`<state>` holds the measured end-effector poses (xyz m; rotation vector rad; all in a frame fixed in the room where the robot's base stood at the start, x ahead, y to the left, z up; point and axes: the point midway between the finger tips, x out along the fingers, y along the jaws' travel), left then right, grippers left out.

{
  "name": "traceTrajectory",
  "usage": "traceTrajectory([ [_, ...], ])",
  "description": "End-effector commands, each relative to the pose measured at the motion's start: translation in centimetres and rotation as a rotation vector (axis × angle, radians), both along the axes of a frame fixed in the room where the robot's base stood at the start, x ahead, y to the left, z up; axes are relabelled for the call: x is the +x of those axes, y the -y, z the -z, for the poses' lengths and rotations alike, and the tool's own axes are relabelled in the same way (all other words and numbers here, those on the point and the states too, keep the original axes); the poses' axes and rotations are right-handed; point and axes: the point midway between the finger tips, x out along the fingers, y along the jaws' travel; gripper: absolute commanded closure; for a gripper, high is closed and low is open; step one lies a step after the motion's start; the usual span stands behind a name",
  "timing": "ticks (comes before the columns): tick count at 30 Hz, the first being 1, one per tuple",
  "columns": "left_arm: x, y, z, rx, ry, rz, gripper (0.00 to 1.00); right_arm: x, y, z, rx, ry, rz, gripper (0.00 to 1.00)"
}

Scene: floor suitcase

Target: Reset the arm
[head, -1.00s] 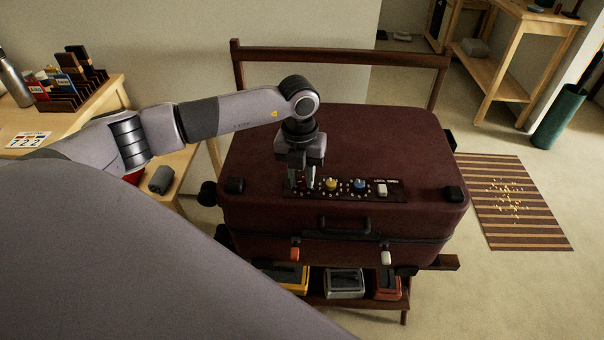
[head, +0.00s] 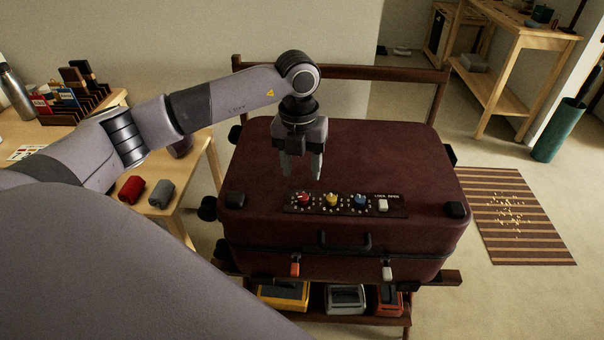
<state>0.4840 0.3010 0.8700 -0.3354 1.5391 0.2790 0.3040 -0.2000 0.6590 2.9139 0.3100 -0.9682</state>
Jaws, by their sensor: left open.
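My left gripper (head: 301,176) points down above the suitcase, its two fingers apart with nothing between them. My left arm reaches in from the left. The dark red suitcase (head: 375,150) lies closed on a wooden rack. Its lock panel (head: 345,206) has a red dial (head: 303,198), a yellow dial (head: 332,200), a blue dial (head: 360,201) and a white slider (head: 383,205). The fingertips are above and behind the red dial, apart from it. My right gripper is not in view.
A wooden table (head: 203,150) at left bears a red roll (head: 132,189), a grey roll (head: 161,193) and a bottle (head: 14,92). Bins sit below the suitcase, including a yellow one (head: 284,294). A striped mat (head: 515,215) lies on the floor at right.

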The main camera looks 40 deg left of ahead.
Motion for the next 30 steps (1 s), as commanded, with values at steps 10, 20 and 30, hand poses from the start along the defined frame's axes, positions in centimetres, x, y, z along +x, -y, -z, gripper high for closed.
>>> traceTrajectory([
  [10, 0.0, 0.0, 0.0, 0.0, 0.0, -0.001, 0.49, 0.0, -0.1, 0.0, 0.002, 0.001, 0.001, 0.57],
  [20, -1.1, 4.1, 1.6, -0.155, -0.022, 0.076, 0.49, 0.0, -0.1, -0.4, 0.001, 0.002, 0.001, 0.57],
  [30, -7.3, 22.1, 0.5, -1.053, -0.026, 0.158, 0.49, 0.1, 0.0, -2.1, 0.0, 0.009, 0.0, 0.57],
])
